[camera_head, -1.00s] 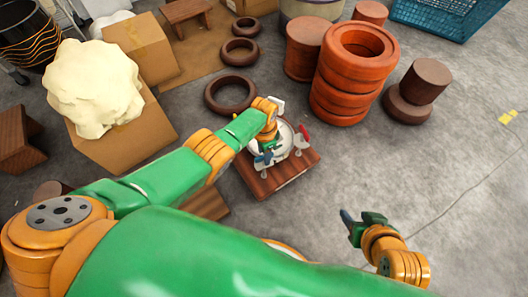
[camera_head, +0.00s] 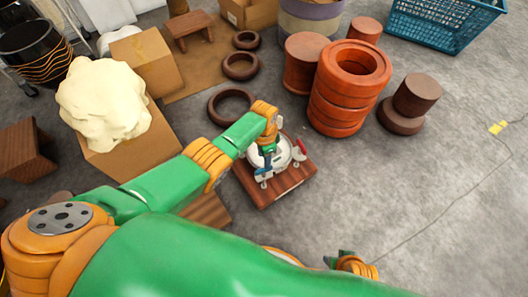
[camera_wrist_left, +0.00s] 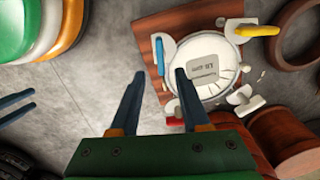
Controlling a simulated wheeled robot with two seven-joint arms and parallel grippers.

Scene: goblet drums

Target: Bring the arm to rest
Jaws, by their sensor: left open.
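My left gripper (camera_head: 264,170) is over a white round drum piece (camera_head: 283,155) on a square wooden board (camera_head: 290,184). In the left wrist view its two fingers (camera_wrist_left: 158,84) are spread, with nothing held between them. The white piece (camera_wrist_left: 203,68) has a grey label, and clamps with yellow (camera_wrist_left: 257,30), blue and red handles stand around it. One fingertip overlaps its edge in that view; I cannot tell whether they touch. My right gripper (camera_head: 338,262) is low in the head view, partly hidden by my body. Its two blue fingers (camera_wrist_left: 34,98) show apart in the wrist view.
A stack of orange rings (camera_head: 338,105) and dark wooden cylinders (camera_head: 418,93) stand right of the board. A dark ring (camera_head: 231,104) lies behind it. Cardboard boxes (camera_head: 125,150) are left, with a cream lump (camera_head: 103,98) on top.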

